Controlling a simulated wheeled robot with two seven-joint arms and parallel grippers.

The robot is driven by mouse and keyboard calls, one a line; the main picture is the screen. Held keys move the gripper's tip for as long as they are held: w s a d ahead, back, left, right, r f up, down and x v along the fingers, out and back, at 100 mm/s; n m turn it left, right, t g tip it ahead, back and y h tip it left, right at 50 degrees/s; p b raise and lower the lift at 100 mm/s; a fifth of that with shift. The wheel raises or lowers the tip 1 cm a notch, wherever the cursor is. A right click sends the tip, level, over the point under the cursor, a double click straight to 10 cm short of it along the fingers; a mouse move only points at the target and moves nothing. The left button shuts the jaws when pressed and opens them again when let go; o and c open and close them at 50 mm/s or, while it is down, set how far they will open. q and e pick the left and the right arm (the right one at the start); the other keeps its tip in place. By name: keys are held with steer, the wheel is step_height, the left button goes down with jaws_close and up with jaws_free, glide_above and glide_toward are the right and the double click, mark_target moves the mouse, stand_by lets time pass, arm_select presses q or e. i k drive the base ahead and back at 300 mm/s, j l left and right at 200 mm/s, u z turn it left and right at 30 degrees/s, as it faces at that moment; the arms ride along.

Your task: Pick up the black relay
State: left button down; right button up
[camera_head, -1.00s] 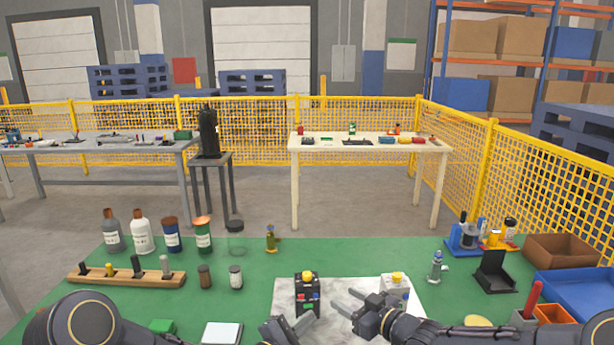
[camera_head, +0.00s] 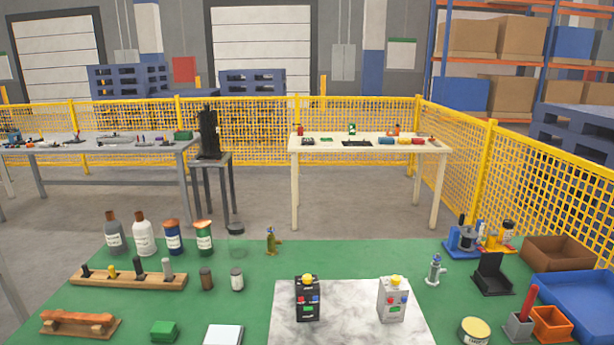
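The black relay (camera_head: 307,299) stands upright on a light marble-look mat (camera_head: 350,331) at the front middle of the green table. It has a yellow top and small coloured parts on its front face. A white relay (camera_head: 393,299) of similar shape, also with a yellow top, stands to its right on the same mat. Neither of my grippers is in view, and nothing touches the black relay.
A wooden rack (camera_head: 128,281), several bottles and a green block (camera_head: 164,331) are on the left of the green table (camera_head: 340,254). A black stand (camera_head: 492,275), brown bin (camera_head: 560,252) and blue tray (camera_head: 585,292) are on the right.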

mark_target(308, 311)
steer(key=i+l+u, duration=0.6)
steer(key=i+l, duration=0.15)
steer(key=l, duration=0.25)
